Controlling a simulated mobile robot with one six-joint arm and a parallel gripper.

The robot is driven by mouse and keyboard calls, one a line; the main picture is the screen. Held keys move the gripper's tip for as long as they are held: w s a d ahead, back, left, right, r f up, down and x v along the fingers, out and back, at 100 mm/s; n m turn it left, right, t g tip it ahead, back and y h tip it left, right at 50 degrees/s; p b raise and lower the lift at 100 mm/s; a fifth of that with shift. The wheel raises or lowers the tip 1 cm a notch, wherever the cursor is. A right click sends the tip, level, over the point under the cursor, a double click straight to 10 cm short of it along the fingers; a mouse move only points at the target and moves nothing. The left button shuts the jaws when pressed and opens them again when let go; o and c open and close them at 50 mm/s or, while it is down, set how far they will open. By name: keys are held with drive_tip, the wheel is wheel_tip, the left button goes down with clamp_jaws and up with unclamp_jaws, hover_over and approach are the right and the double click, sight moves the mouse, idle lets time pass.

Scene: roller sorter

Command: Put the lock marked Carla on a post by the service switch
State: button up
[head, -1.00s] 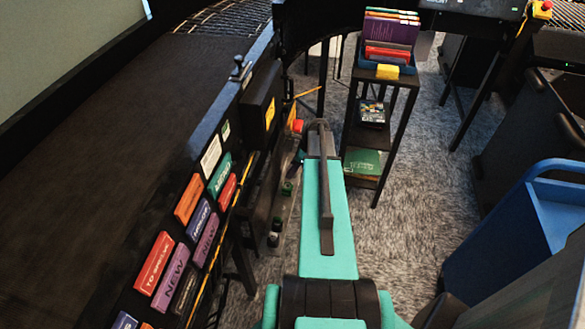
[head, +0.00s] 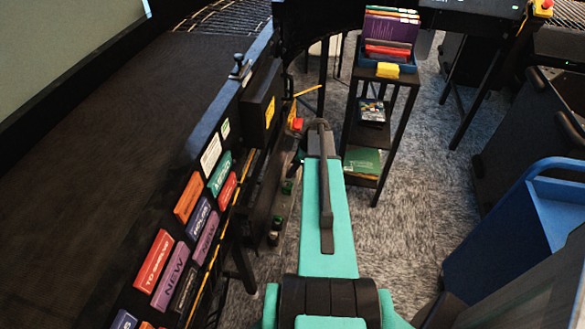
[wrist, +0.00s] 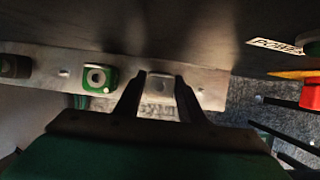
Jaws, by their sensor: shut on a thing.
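In the wrist view my gripper (wrist: 158,98) is shut on a pale grey lock-like block (wrist: 160,84), held in front of a metal strip (wrist: 215,78). No name can be read on the block. A dark lock-like piece (wrist: 14,67) is at the strip's left end. Small studs show on the strip. In the head view my arm hides most of the gripper and the block; green and dark pieces (head: 287,187) show beside the arm.
A red part (wrist: 311,95) is at the wrist view's right edge, near a POWER label (wrist: 275,46). In the head view, a dark stand (head: 347,140) with books is beyond my arm. A blue cart (head: 515,220) is at right. Carpet lies between.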

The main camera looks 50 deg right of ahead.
drive_tip(key=shift+f, duration=0.1)
idle(0.3)
drive_tip(key=o, duration=1.2)
drive_tip(key=shift+b+v, duration=1.1)
drive_tip(key=shift+v, duration=5.8)
